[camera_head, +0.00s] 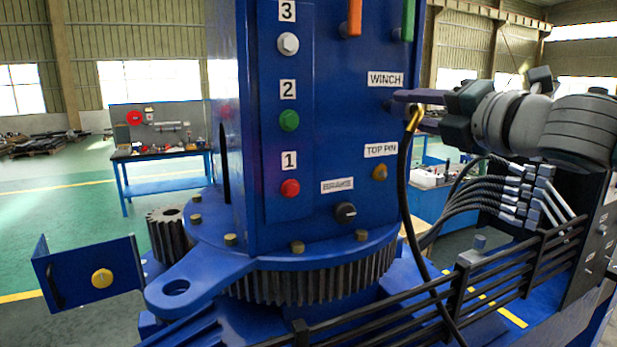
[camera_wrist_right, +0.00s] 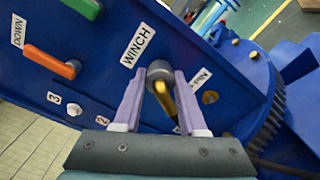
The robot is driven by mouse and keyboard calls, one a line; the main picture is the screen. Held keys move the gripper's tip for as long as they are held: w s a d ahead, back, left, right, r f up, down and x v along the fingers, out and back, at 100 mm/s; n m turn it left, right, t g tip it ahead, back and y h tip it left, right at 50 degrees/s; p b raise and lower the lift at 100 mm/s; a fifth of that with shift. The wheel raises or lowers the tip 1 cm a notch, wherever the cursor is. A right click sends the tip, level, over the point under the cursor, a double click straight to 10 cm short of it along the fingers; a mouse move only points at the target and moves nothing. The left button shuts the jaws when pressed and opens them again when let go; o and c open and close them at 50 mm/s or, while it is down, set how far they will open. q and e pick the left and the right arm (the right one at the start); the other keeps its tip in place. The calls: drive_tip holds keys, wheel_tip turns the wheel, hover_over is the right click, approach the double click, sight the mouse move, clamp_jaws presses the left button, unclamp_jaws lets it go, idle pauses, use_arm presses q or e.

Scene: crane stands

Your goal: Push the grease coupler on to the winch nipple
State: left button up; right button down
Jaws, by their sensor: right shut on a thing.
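My right gripper (camera_head: 402,103) comes in from the right, level with a spot just below the WINCH label (camera_head: 385,79) on the blue column. Its pale purple fingers are shut on the grease coupler (camera_wrist_right: 159,72), a grey cylinder with a brass elbow (camera_wrist_right: 166,100). In the head view the brass elbow (camera_head: 414,118) shows below the fingers, with the black hose (camera_head: 404,190) hanging from it. The winch nipple is hidden behind the coupler and fingers. I cannot tell whether the coupler touches or sits on it. My left gripper is not in view.
A brass nipple (camera_head: 379,172) sits below the TOP PIN label (camera_head: 380,150). Buttons 1 (camera_head: 290,188), 2 (camera_head: 289,121) and 3 (camera_head: 288,44), a black knob (camera_head: 345,212) and orange (camera_head: 354,18) and green (camera_head: 408,20) levers are on the column. Black rails (camera_head: 470,285) cross lower right.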

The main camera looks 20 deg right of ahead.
drive_tip(key=shift+w+r, duration=0.1)
drive_tip(key=shift+w, duration=0.3)
drive_tip(key=shift+c, duration=1.9)
unclamp_jaws()
drive_tip(key=shift+s+d+b, duration=0.1)
drive_tip(key=shift+s+b, duration=0.3)
drive_tip(key=shift+s, duration=2.1)
